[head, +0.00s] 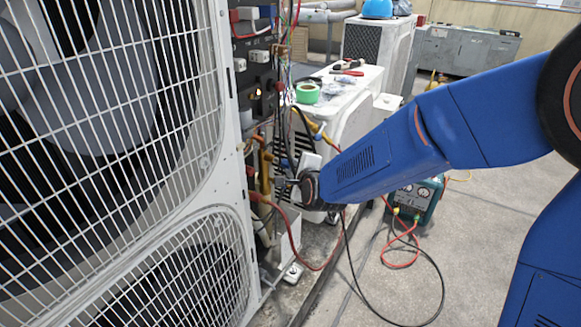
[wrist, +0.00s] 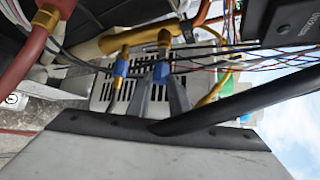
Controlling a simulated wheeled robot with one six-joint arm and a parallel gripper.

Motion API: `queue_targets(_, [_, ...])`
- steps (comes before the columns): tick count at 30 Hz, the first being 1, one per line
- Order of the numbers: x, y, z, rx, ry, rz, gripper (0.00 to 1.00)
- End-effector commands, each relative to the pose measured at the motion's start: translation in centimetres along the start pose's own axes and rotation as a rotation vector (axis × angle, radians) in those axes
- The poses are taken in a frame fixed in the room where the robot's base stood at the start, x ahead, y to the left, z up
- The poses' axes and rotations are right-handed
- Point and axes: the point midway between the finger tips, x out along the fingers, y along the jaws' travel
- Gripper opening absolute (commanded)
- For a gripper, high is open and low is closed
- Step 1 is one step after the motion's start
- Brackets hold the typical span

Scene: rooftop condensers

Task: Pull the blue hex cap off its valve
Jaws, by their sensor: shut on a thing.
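In the wrist view the blue hex cap (wrist: 161,72) sits between the tips of my gripper (wrist: 163,82), which is shut on it. A brass valve stem (wrist: 164,40) lies in line with the cap, directly above it in the picture. I cannot tell whether cap and stem still touch. In the head view my gripper (head: 287,184) reaches left from the blue arm to the brass pipework (head: 265,168) at the side of the large condenser. The cap cannot be made out there.
A second blue-collared brass fitting (wrist: 121,66) is close left of the cap. A red hose (wrist: 24,62), a black hose (wrist: 245,103) and thin wires cross nearby. In the head view the condenser grille (head: 110,130) fills the left; open floor (head: 480,230) lies at right.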

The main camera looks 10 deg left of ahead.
Motion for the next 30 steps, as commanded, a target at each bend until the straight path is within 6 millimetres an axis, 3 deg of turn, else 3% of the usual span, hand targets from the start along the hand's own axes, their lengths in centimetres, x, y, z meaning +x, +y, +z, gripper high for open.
queue_targets(19, [-2.2,0.0,-2.3,0.001,0.001,0.0,0.0])
queue_targets(30, [-2.5,0.0,-2.5,0.001,0.0,0.0,0.0])
